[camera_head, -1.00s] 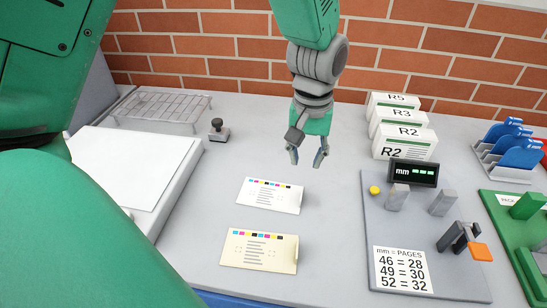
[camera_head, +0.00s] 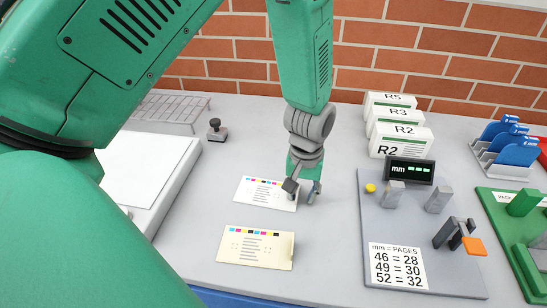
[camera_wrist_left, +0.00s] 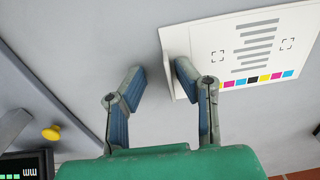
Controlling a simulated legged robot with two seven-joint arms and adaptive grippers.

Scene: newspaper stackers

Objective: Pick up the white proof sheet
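The white proof sheet (camera_head: 262,194) lies flat on the grey table, with a row of colour patches and grey print lines. It also shows at the upper right of the left wrist view (camera_wrist_left: 245,50), with a raised lip along its near side edge. My left gripper (camera_head: 303,194) is low over the sheet's right end. In the left wrist view my left gripper (camera_wrist_left: 160,72) is open, one finger on each side of the raised lip. The right finger is close to the lip; the left stands farther off. Contact cannot be told. My right gripper is not in view.
A cream proof sheet (camera_head: 256,250) lies in front of the white one. A grey gauge board (camera_head: 410,225) with a yellow button, blocks and a mm display is to the right. Labelled white boxes (camera_head: 400,138) and a small stamp (camera_head: 216,130) stand farther back.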

